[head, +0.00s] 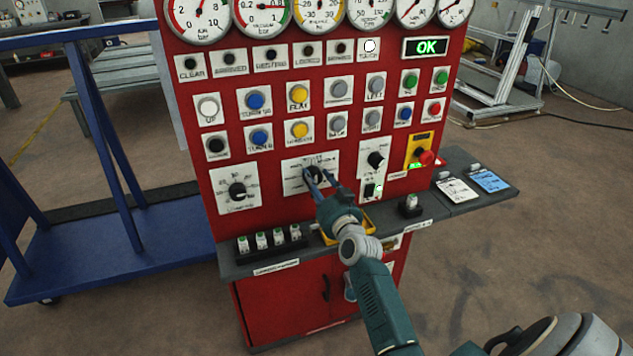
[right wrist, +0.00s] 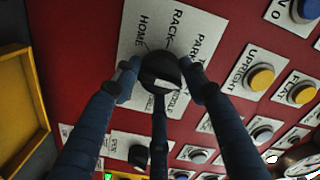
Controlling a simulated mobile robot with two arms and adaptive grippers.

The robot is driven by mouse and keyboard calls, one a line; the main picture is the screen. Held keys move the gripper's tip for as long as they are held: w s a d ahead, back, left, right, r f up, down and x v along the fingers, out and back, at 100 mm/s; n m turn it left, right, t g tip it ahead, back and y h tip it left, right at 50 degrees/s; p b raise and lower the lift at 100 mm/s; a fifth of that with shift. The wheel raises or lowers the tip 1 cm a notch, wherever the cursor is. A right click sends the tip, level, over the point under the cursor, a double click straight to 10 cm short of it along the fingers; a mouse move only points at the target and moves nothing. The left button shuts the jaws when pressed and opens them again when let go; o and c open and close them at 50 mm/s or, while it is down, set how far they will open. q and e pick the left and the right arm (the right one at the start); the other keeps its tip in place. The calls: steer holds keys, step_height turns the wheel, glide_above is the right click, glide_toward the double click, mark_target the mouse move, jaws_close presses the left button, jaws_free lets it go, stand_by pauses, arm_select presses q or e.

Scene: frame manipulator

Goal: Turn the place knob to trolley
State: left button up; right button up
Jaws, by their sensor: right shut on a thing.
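The place knob (head: 318,175) is a round black knob in the middle of a white label plate (head: 292,186) on the red control panel. The right wrist view shows the knob (right wrist: 160,70) close up, with HOME, RACK and PARK printed around it. More words, including what may be trolley, are partly hidden behind my fingers. My right gripper (head: 313,179) has its fingers closed around the knob; in the right wrist view its blue fingers (right wrist: 162,88) touch its sides. A pale mark shows on the knob, but I cannot tell which word it points to. My left gripper is not in view.
Another black knob (head: 237,190) is to the left and one (head: 375,159) to the right. A red stop button (head: 426,157) sits further right. A grey shelf (head: 236,262) with small tagged items juts out below. A blue trolley frame (head: 75,250) stands left.

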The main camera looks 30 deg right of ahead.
steer(key=shift+d+r, duration=0.25)
steer(key=shift+r, duration=0.35)
steer(key=o, duration=1.1)
steer(key=shift+f, duration=0.2)
steer(key=shift+f, duration=0.1)
steer(key=shift+s+a+f, duration=0.1)
steer(key=v, duration=1.2)
